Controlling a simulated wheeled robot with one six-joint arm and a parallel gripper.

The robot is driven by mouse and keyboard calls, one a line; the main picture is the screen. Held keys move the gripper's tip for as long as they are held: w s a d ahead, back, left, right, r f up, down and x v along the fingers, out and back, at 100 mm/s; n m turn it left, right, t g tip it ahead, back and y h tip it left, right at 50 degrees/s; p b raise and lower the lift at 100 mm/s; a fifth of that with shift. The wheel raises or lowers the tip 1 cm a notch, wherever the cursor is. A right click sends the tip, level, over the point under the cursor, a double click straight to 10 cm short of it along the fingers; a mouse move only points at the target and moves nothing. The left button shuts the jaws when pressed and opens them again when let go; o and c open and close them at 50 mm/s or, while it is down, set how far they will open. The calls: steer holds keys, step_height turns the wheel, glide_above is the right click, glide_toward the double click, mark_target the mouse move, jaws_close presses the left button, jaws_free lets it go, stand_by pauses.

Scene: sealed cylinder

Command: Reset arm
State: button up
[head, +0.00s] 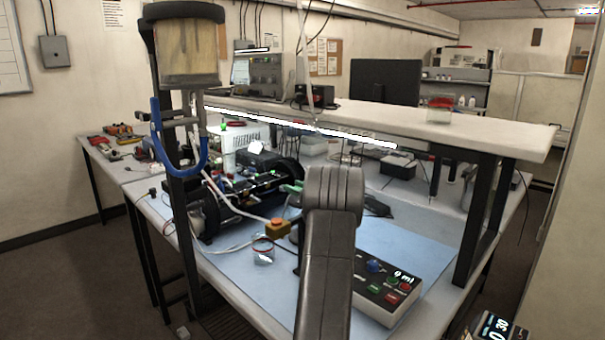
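My dark grey arm (328,235) rises from the bottom middle over the bench and bends at its top. My gripper does not show; the arm may hide it. A small clear cylinder with a red rim (262,250) is on the blue mat (235,262), left of my arm. A clear container with red at its top (440,110) stands on the raised white shelf (500,128). I cannot tell which of them is the sealed one. A control box with coloured buttons (388,285) lies right of my arm.
A dark machine (235,200) with cables stands left of my arm, with a yellow box with an orange knob (276,228) beside it. A black post holding a large cylindrical vessel (187,52) rises at left. A monitor (385,82) stands behind the shelf.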

steer(key=shift+w+f+t+h+b, duration=0.1)
steer(key=shift+f+t+h+b, duration=0.25)
steer(key=shift+b, duration=0.35)
steer(key=shift+d+r+m+t+h+b, duration=0.15)
steer(key=shift+m+t+h+b, duration=0.15)
steer(key=shift+m+b, duration=0.45)
steer(key=t+h+b, duration=0.1)
steer(key=b, duration=0.2)
steer(key=shift+w+d+m, duration=0.1)
steer(key=shift+d+m, duration=0.05)
steer(key=shift+m, duration=0.2)
steer(key=shift+m+h+b, duration=0.3)
steer(key=shift+h+b, duration=0.25)
steer(key=shift+b, duration=0.2)
